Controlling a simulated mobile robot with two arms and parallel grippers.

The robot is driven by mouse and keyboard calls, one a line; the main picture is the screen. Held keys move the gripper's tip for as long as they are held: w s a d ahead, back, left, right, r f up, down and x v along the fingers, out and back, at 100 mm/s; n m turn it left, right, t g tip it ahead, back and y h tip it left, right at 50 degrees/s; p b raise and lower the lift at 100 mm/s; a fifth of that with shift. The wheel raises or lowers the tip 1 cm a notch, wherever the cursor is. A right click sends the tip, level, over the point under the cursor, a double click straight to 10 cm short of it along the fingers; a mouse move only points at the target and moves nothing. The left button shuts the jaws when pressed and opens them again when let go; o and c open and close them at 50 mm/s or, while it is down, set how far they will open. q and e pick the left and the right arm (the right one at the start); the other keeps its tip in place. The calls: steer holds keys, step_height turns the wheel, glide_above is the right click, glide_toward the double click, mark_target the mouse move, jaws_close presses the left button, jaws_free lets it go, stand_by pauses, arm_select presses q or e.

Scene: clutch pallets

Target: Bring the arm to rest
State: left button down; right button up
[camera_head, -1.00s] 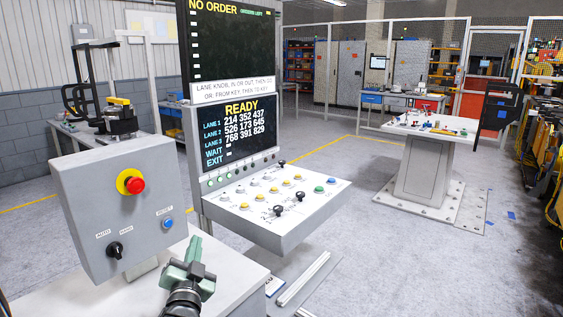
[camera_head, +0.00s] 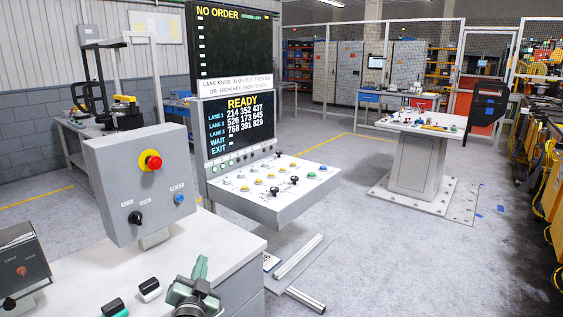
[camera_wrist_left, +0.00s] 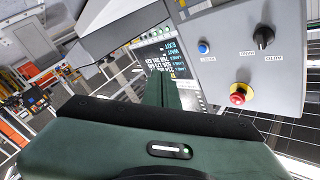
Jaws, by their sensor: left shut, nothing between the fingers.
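My left gripper (camera_head: 200,272) is low in the middle of the head view, over the right part of the white bench top. It is shut and empty, and apart from the control box. In the left wrist view my green gripper body fills the bottom, and its shut fingers (camera_wrist_left: 160,90) point toward the screen panel. The grey control box (camera_head: 120,190) with a red emergency knob (camera_head: 150,160), a black selector and a blue button stands on the bench. It also shows in the left wrist view (camera_wrist_left: 275,65). My right gripper is not in view.
A sloped button console (camera_head: 245,205) stands behind the bench, below a screen reading READY (camera_head: 240,125). A grey lamp box (camera_head: 22,265) and two small rocker switches (camera_head: 149,289) are on the bench. A pedestal table (camera_head: 420,165) stands at the right.

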arm_select(q)
steer(key=s+d+f+g+h, duration=0.1)
steer(key=s+f+g, duration=0.35)
steer(key=f, duration=0.85)
steer(key=s+f+n+g, duration=0.1)
steer(key=s+f, duration=0.6)
steer(key=f, duration=0.6)
steer(key=s+d+f+g+h, duration=0.1)
steer(key=s+f+g, duration=0.3)
steer(key=f, duration=0.9)
steer(key=s+a+f+n+g, duration=0.1)
steer(key=s+f+g, duration=0.1)
steer(key=s+f, duration=0.75)
steer(key=s+a+f+g, duration=0.1)
steer(key=s+f, duration=0.5)
steer(key=s, duration=0.6)
steer(key=s+a+f+n+g, duration=0.1)
steer(key=s+f+g, duration=0.1)
steer(key=s, duration=0.9)
steer(key=s+a+f+g, duration=0.2)
steer(key=s+f+g, duration=0.1)
steer(key=s, duration=0.9)
steer(key=shift+s+f+n, duration=0.3)
steer(key=shift+f+n, duration=0.1)
steer(key=shift+f, duration=0.45)
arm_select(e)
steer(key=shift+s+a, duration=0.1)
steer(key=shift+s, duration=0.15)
arm_select(q)
steer(key=shift+a, duration=0.1)
